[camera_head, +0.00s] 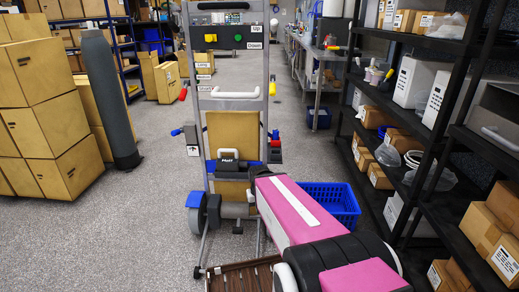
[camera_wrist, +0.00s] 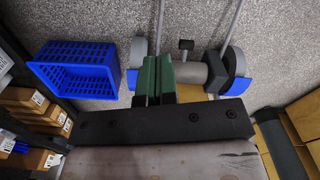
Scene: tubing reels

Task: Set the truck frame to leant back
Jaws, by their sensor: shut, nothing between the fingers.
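The truck frame (camera_head: 268,95) is a tall grey two-rail hand truck in the middle of the head view. My gripper (camera_wrist: 158,62) has green fingers shut together and empty, overlapping the axle in view; contact cannot be told. My pink arm hides the truck's lower right.
A blue crate (camera_head: 330,203) stands right of the truck. A black shelf with boxes (camera_head: 420,130) lines the right side. Stacked cartons (camera_head: 45,110) and a dark grey column (camera_head: 110,100) stand at left. The floor left of the truck is clear.

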